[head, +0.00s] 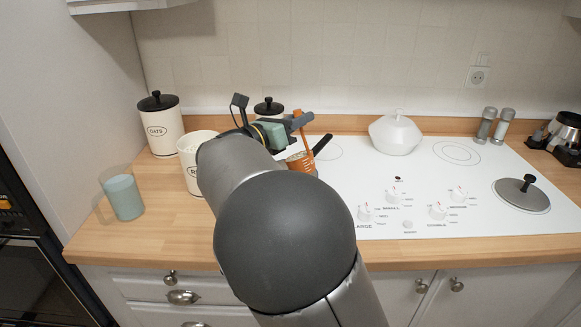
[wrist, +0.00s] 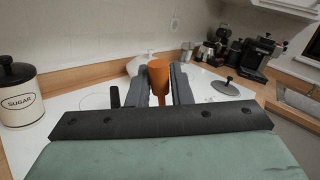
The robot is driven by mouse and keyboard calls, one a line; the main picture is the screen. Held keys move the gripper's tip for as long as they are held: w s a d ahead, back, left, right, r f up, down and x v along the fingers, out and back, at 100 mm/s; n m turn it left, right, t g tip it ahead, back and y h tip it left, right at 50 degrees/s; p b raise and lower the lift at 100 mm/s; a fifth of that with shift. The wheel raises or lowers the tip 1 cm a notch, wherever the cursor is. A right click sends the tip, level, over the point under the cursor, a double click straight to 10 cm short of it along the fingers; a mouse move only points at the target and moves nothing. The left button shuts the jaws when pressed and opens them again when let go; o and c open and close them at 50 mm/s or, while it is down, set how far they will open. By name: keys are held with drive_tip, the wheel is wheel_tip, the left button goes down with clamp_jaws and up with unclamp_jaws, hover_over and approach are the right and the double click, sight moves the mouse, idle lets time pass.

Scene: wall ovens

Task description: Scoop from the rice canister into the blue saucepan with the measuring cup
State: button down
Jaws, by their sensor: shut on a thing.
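My gripper (head: 301,122) is shut on the orange measuring cup (wrist: 159,76), which shows between its fingers in the wrist view. In the head view, the cup's orange part (head: 304,130) shows at the fingertips, above the hob's left side. I cannot make out a blue saucepan.
The lidded oats canister (head: 161,128) stands at the back left, and a lidded sugar canister (wrist: 17,95) behind my arm. A pale blue tumbler (head: 124,198) is at the front left. A white pot (head: 395,134) and a grey lid (head: 521,197) rest on the hob.

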drive_tip(key=shift+w+a+r+n+t+p, duration=0.2)
drive_tip(key=shift+w+a+n+p, duration=0.35)
drive_tip(key=shift+a+n, duration=0.25)
drive_tip(key=shift+w+a+r+n+t+p, duration=0.1)
drive_tip(key=shift+w+a+n+t+p, duration=0.1)
drive_tip(key=shift+w+a+n+p, duration=0.55)
idle(2.9)
drive_tip(key=shift+w+a+f+n+t+p, duration=0.15)
drive_tip(key=shift+w+a+n, duration=0.2)
drive_tip(key=shift+n, duration=0.5)
drive_tip(key=shift+w+a+f+n+t+p, duration=0.1)
drive_tip(key=shift+w+a+n+t+p, duration=0.1)
drive_tip(key=shift+a+n, duration=0.45)
idle(2.0)
